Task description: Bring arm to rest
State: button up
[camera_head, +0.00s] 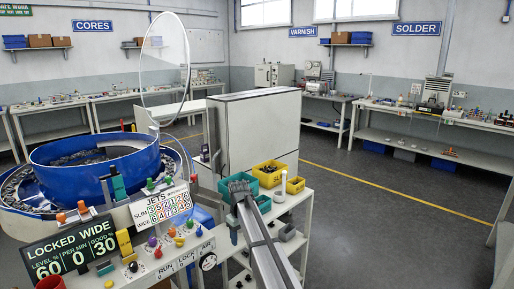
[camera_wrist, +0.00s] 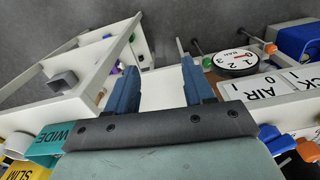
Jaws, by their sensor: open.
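My gripper (camera_wrist: 160,60) shows in the wrist view with its two blue fingers spread apart and nothing between them. It hangs over the front of the feeder bench, between a white shelf edge and the round pressure gauge (camera_wrist: 237,63). The fingers look clear of both, though the exact gap cannot be told.
The blue feeder bowl (camera_head: 62,177) stands left, with a black display (camera_head: 67,251) and coloured knobs in front. A teal bin (camera_head: 267,177) and a yellow bin (camera_head: 297,186) sit beside a grey cabinet (camera_head: 262,130). Open floor (camera_head: 390,200) lies right.

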jog(key=s+d+f+m, duration=0.4)
jog(key=s+d+f, duration=0.75)
jog(key=s, duration=0.35)
jog(key=s+d+f+m, duration=0.4)
jog(key=s+d+f, duration=0.7)
jog(key=s, duration=0.5)
jog(key=s+f+g, duration=0.3)
jog(key=s+f, duration=0.7)
jog(key=s, duration=0.4)
jog(key=s+d+f+g, duration=0.1)
jog(key=s+f+g, duration=0.2)
jog(key=s+f, duration=0.6)
jog(key=s, duration=0.5)
jog(key=shift+f+g, duration=0.35)
jog(key=shift+g, duration=0.05)
